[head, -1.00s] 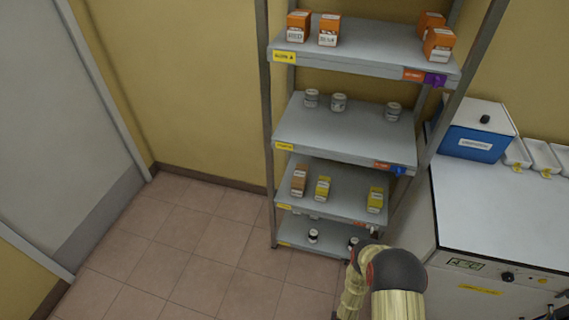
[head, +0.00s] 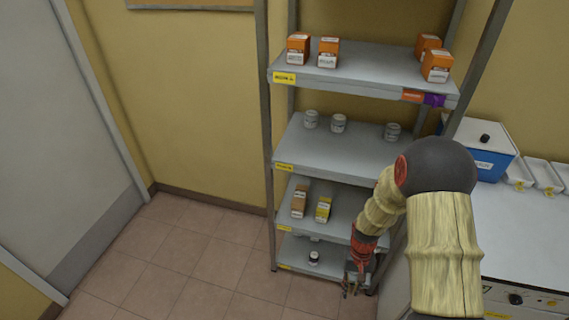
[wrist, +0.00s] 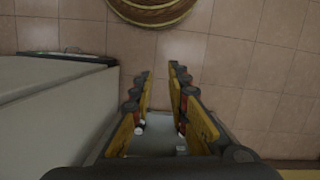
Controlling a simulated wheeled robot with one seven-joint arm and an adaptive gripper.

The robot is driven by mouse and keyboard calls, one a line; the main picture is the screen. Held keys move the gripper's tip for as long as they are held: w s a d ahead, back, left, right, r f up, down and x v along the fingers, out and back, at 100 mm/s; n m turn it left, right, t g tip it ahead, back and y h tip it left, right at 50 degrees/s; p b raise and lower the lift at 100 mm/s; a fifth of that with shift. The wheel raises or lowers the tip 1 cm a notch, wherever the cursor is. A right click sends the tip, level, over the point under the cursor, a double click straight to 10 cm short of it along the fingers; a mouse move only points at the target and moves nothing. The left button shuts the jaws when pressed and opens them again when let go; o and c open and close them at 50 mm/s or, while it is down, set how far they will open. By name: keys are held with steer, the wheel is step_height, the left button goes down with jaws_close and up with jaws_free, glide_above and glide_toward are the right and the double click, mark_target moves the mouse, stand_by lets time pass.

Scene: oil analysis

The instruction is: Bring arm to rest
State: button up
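My arm reaches down in front of the right side of the shelving rack. My gripper (head: 354,284) hangs low by the rack's bottom shelf, pointing down. In the wrist view its two fingers (wrist: 160,72) stand apart with nothing between them, above the tiled floor. The arm hides the right part of the two lower shelves.
The grey metal rack (head: 330,150) holds orange boxes (head: 327,52), white jars (head: 338,123), yellow boxes (head: 323,209) and a small bottle (head: 314,257). A white-topped bench (head: 510,225) with a blue box (head: 482,163) is on the right. Floor (head: 190,260) is clear on the left.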

steer(key=s+a+r+t, duration=0.1)
steer(key=s+r, duration=0.3)
steer(key=r, duration=0.9)
steer(key=s+a+r+n+t+b, duration=0.1)
steer(key=s+r+t, duration=0.3)
steer(key=r, duration=0.9)
steer(key=s+a+r+t+b, duration=0.1)
steer(key=s+r+t, duration=0.2)
steer(key=r, duration=1.1)
steer(key=s, duration=0.3)
steer(key=shift+a, duration=0.2)
steer(key=shift+s, duration=0.1)
